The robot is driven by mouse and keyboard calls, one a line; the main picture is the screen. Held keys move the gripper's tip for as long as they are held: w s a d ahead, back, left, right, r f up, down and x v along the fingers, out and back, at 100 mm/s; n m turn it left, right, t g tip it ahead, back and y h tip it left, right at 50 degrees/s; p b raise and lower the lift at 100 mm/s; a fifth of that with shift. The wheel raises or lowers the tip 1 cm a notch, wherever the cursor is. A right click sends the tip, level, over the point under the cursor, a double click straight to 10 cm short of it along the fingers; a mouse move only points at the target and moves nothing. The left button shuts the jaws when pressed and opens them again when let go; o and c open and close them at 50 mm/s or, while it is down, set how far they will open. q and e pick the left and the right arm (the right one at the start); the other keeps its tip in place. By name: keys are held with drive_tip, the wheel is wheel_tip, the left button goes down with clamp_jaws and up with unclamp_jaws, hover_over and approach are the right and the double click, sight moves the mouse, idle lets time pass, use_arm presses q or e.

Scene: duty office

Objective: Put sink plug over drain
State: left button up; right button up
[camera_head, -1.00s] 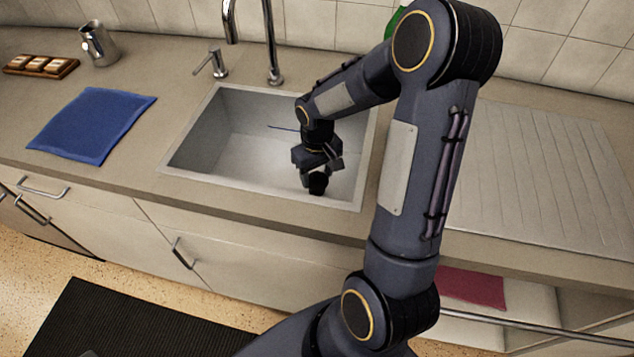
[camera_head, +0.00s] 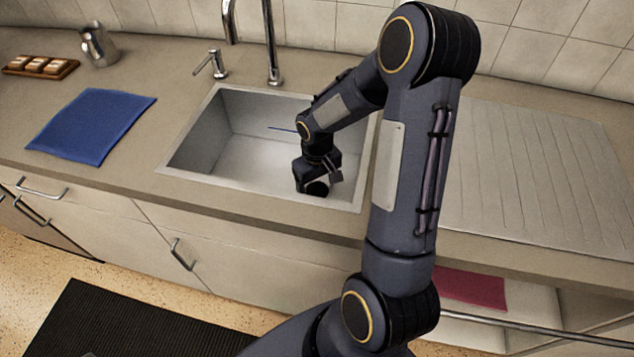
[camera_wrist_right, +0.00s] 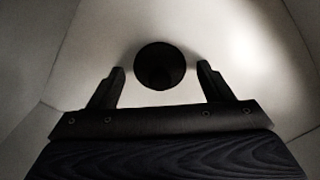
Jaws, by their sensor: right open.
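A dark round thing, which looks like the sink plug (camera_wrist_right: 160,66), shows in the right wrist view between and just beyond my fingertips, with a gap on each side. In the head view it is a dark patch (camera_head: 317,188) low at the front right of the sink (camera_head: 240,150), partly covered by my gripper. My right gripper (camera_head: 322,180) is down inside the sink, pointing at its floor, open and empty; its two fingers also show in the wrist view (camera_wrist_right: 162,75). I cannot make out a separate drain. My left gripper is out of view.
The sink walls and front rim are close around my right gripper. A tap (camera_head: 272,60) and a small dispenser (camera_head: 216,65) stand behind the sink. A blue cloth (camera_head: 92,125) lies to the left, and a ribbed draining area (camera_head: 540,180) is to the right.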

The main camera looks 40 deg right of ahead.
sight(317, 183)
drive_tip(key=shift+r, duration=0.1)
drive_tip(key=shift+r, duration=0.2)
wheel_tip(317, 183, up, 11)
drive_tip(key=p, duration=0.1)
drive_tip(key=s+a+r+t+y, duration=0.1)
drive_tip(key=s+a+r, duration=0.2)
drive_tip(key=s, duration=0.1)
drive_tip(key=s+a+r+t, duration=0.1)
drive_tip(key=s+a+r, duration=0.2)
drive_tip(key=s, duration=0.1)
drive_tip(key=s+a+r+t+y, duration=0.1)
drive_tip(key=s+a+r+t, duration=0.1)
drive_tip(key=s+a+r, duration=0.1)
drive_tip(key=shift+s+a+y, duration=0.1)
drive_tip(key=shift+s+y, duration=0.2)
drive_tip(key=shift+s, duration=0.25)
drive_tip(key=shift+t+y, duration=0.6)
drive_tip(key=shift+t, duration=0.2)
drive_tip(key=s+a, duration=0.3)
drive_tip(key=s, duration=0.1)
drive_tip(key=shift+s+a+f, duration=0.1)
drive_tip(key=shift+s+a, duration=0.05)
drive_tip(key=shift+a, duration=0.2)
